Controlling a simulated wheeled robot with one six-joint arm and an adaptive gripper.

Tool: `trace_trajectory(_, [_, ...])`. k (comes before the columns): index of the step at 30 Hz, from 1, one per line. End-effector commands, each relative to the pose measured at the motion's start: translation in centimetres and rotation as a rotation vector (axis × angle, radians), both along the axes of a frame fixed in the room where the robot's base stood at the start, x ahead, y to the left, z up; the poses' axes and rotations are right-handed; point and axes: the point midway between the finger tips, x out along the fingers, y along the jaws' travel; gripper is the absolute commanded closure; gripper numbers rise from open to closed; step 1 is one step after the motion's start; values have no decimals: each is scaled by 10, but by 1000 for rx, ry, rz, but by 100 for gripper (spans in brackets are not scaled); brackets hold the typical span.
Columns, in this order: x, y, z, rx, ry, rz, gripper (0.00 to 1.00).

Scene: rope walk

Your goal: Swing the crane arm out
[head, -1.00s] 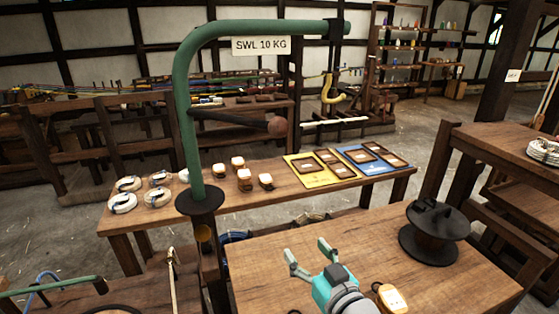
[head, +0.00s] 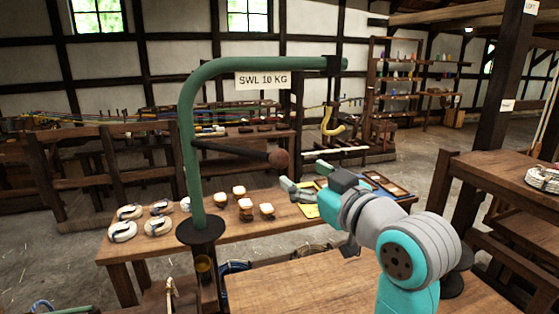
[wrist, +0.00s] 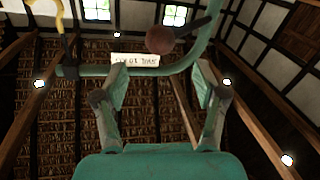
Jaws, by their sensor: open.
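The green crane arm (head: 188,130) rises from a dark round base and bends over to the right, with a sign (head: 263,81) reading SWL 10 KG. A dark handle bar ends in a brown knob (head: 279,159). A yellow hook (head: 327,122) hangs from the arm's tip. My gripper (head: 287,190) is open and empty, just below and right of the knob in the head view. In the wrist view my gripper (wrist: 160,85) points upward, with the knob (wrist: 160,40) beyond and between its fingertips. The crane arm (wrist: 185,67) crosses behind. I see no contact.
A wooden bench (head: 150,240) below holds coiled ropes (head: 158,226), several small blocks (head: 245,205) and coloured trays partly hidden by my arm. A nearer wooden table (head: 290,285) lies under my arm. Railings (head: 80,180) stand behind at left.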

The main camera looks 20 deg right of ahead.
Motion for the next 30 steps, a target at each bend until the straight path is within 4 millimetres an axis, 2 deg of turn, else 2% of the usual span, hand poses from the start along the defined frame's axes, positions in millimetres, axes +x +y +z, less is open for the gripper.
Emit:
trace_trajectory(12, [66, 14, -1, 2, 3, 2, 29])
trace_trajectory(18, [90, 19, -1, 1, 0, 1, 29])
trace_trajectory(24, [100, 20, -1, 1, -1, 0, 29])
trace_trajectory(30, [101, 20, -1, 1, -1, 0, 29])
